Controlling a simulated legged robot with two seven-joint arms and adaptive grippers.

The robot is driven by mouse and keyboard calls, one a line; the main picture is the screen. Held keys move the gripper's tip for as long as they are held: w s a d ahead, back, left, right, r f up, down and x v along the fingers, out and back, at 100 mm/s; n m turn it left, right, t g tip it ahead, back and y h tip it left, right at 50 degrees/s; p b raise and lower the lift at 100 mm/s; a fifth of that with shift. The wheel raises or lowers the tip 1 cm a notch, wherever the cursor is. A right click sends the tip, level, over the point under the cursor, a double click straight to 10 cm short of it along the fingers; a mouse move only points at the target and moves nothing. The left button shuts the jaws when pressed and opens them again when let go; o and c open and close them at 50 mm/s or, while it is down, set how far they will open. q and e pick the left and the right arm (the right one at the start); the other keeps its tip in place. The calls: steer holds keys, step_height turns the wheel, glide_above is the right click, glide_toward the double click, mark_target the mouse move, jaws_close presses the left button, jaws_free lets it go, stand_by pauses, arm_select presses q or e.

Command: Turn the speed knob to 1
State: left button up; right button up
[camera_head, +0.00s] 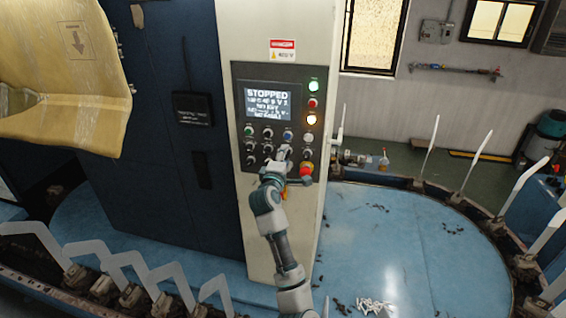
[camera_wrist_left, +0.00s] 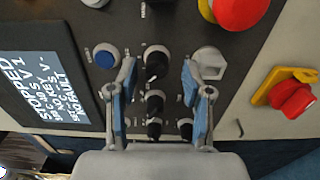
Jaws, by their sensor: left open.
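The control panel (camera_head: 236,125) is on the cream column, with a lit screen (camera_head: 268,104) reading "STOPPED". Several small black knobs sit below the screen. My left gripper (camera_head: 281,158) is at the lower middle of the panel and hides part of the knob rows. In the left wrist view its two blue-padded fingers (camera_wrist_left: 160,86) are apart. A black knob (camera_wrist_left: 156,61) with a light pointer shows between and just beyond the fingertips. Other black knobs (camera_wrist_left: 154,102) show lower between the fingers. I cannot read which knob is marked speed. My right gripper is not in view.
A red button (camera_head: 306,168) on yellow is at the panel's lower right. A blue button (camera_wrist_left: 106,57) and a grey selector (camera_wrist_left: 208,62) flank the fingers. A red-and-yellow switch (camera_wrist_left: 290,98) is to the right. White sock forms (camera_head: 430,140) ring the blue table (camera_head: 390,235).

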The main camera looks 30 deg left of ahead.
arm_select(q)
steer(key=v, duration=1.1)
steer(key=shift+s+d, duration=0.2)
steer(key=shift+s, duration=0.15)
